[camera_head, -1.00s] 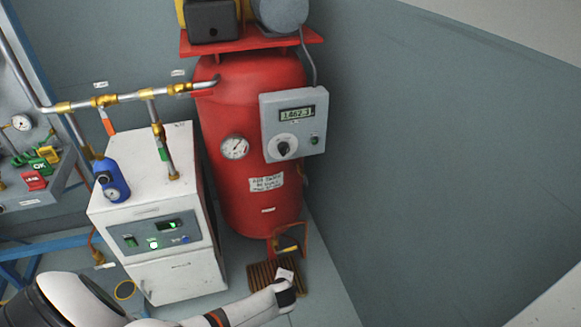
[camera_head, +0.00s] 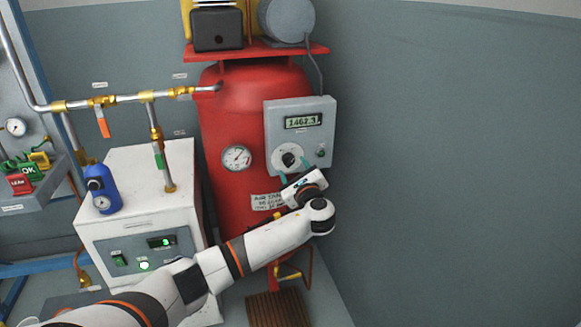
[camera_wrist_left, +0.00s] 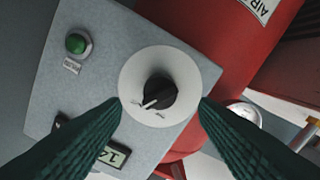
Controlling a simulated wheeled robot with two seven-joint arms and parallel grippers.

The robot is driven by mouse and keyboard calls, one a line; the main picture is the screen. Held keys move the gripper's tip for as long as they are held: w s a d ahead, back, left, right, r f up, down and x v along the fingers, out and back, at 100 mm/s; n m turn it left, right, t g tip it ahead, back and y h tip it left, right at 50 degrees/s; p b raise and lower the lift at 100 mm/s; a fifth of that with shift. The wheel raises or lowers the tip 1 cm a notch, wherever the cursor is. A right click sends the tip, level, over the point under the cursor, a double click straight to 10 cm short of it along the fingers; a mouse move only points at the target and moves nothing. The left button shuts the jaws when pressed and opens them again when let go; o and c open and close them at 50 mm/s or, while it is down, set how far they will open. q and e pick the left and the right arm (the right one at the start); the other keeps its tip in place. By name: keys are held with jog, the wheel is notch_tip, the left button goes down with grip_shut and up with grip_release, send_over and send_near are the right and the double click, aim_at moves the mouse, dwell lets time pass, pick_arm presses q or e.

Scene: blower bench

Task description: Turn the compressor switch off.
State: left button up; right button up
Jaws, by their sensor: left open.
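The compressor switch is a black rotary knob (camera_head: 290,159) on a pale round dial, on the front of a grey control box (camera_head: 271,140). The box is on the red compressor tank (camera_head: 225,110). In the left wrist view the knob (camera_wrist_left: 158,92) is near the middle, and its white pointer line points to the lower left, toward a small label. My left gripper (camera_head: 294,171) is open in front of the dial. Its dark green fingers show on either side of the dial in the left wrist view, with nothing between them. I cannot tell if they touch it. My right gripper is not in view.
A green button or lamp (camera_wrist_left: 77,43) and a digital display (camera_head: 303,121) are on the same box. A pressure gauge (camera_head: 236,158) is on the tank to the left. A white cabinet (camera_head: 150,205) with pipes stands at left. The wall at right is clear.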

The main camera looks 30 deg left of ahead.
aim_at(290, 163)
pick_arm(q)
jog(key=shift+x, duration=1.95)
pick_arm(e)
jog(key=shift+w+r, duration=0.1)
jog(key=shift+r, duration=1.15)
pick_arm(q)
jog(key=c, duration=1)
